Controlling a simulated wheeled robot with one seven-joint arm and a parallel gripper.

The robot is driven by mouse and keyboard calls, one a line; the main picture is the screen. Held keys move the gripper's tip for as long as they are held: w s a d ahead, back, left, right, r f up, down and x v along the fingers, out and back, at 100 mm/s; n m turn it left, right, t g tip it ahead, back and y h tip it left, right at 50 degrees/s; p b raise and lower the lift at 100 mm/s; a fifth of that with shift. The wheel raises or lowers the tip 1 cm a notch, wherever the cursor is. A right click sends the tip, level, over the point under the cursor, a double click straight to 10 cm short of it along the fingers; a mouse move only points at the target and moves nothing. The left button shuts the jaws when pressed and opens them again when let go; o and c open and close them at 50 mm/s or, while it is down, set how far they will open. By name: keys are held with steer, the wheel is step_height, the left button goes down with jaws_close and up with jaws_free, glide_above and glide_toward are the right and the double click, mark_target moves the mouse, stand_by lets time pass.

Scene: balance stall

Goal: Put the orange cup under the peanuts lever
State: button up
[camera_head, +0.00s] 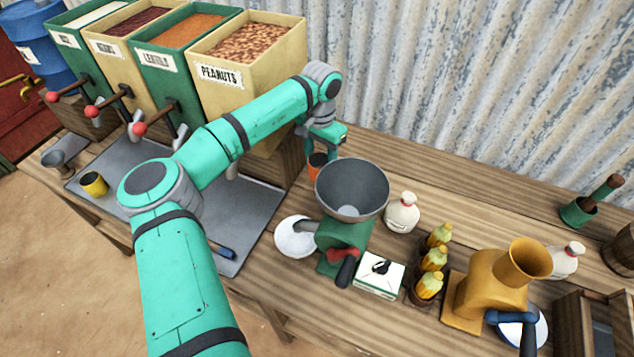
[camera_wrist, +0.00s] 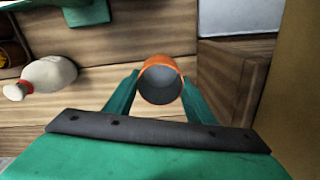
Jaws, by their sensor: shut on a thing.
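The orange cup (camera_wrist: 146,87) is between the two fingers of my gripper (camera_wrist: 160,92) in the wrist view, with its open mouth facing the camera. My gripper is shut on it. In the head view the cup (camera_head: 316,160) shows just left of the grey grinder bowl, partly hidden by my gripper (camera_head: 322,148). The peanuts dispenser (camera_head: 240,62) is the rightmost labelled bin, up and left of the cup. A grey metal tray (camera_head: 262,200) lies below the dispensers.
A green grinder (camera_head: 342,238) with a grey bowl (camera_head: 352,188) stands right beside the cup. A white plate (camera_head: 295,237), a white bottle (camera_head: 402,213) and corn cobs (camera_head: 432,260) are nearby. A yellow cup (camera_head: 94,184) stands on the tray's left. The wooden dispenser stand (camera_wrist: 225,80) is close to my gripper.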

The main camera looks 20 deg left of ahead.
step_height(320, 180, down, 4)
steer(key=shift+d+f, duration=0.15)
steer(key=shift+s+d+f, duration=0.1)
steer(key=shift+d+f, duration=0.05)
steer(key=shift+f, duration=2.05)
steer(key=shift+f, duration=0.15)
steer(key=o, duration=1)
steer(key=shift+o, duration=0.2)
